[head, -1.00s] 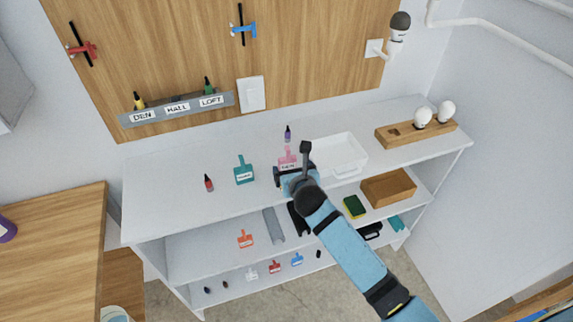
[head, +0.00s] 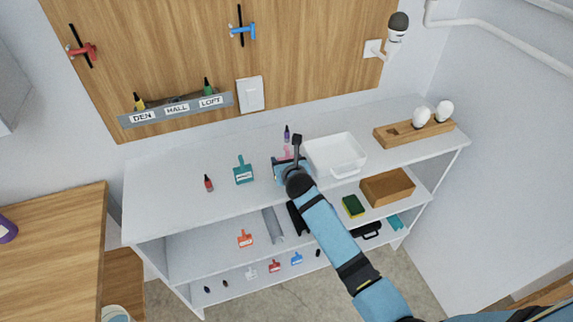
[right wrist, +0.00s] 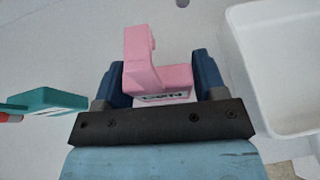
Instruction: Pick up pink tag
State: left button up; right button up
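The pink tag (right wrist: 160,75) has a flat block with a dark-lettered label and an upright handle. It stands on the white top shelf; in the head view only a bit of it (head: 287,152) shows behind my right gripper (head: 284,165). In the right wrist view my right gripper (right wrist: 162,75) is open, with one dark blue finger on each side of the tag's block. A small gap shows at the right finger; whether the left finger touches the tag I cannot tell. My left gripper is not in view.
A white tray (head: 318,168) stands close to the right of the tag. A teal tag (head: 243,174) and a red bottle (head: 208,184) stand to the left, a purple bottle (head: 287,134) behind. A wooden holder with bulbs (head: 395,136) is farther right. The shelf's left end is clear.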

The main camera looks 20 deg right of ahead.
jog(key=c, duration=0.5)
